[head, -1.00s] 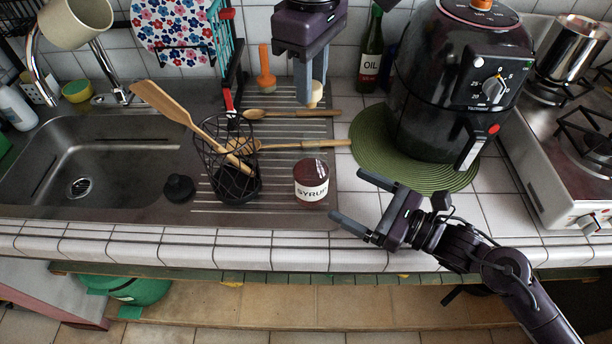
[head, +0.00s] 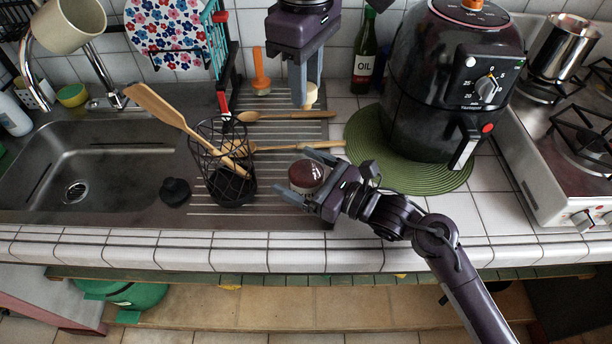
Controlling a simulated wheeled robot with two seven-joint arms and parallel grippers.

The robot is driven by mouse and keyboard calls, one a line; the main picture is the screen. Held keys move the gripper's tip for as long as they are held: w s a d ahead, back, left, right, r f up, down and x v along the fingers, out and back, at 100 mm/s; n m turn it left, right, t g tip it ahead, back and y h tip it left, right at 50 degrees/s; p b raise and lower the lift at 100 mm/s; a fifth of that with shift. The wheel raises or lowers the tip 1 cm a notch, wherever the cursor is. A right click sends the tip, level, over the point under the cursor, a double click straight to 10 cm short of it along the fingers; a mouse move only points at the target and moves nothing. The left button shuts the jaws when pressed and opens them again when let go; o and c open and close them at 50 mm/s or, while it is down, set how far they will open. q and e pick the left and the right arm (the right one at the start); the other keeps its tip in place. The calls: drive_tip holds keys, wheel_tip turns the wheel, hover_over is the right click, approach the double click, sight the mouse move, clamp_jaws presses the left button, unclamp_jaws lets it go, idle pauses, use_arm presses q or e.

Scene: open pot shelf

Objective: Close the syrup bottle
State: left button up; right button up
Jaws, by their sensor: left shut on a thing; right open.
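The syrup bottle (head: 304,174) is a squat round jar with a dark red-brown top and a pale label. It stands on the ribbed drainboard right of the sink. My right gripper (head: 292,170) is open, with one finger on the far side of the bottle and one on the near side; I cannot tell if they touch it. My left gripper (head: 304,98) is above the back of the drainboard, pointing down and shut on a small cream-coloured piece (head: 311,94), probably the bottle's stopper. The fingers partly hide this piece.
A black wire basket (head: 210,160) with wooden utensils stands left of the bottle. Wooden spoons (head: 290,115) lie behind it. A black air fryer (head: 445,90) on a green mat (head: 368,150) is at the right. An oil bottle (head: 366,60) stands at the back.

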sight(307, 107)
drive_tip(key=shift+w+a, duration=0.15)
drive_tip(key=shift+a, duration=0.1)
drive_tip(key=shift+c, duration=0.4)
drive_tip(key=c, duration=1.4)
use_arm(q)
drive_tip(key=shift+f, duration=2.5)
drive_tip(key=shift+f, duration=0.9)
drive_tip(key=shift+f, duration=0.6)
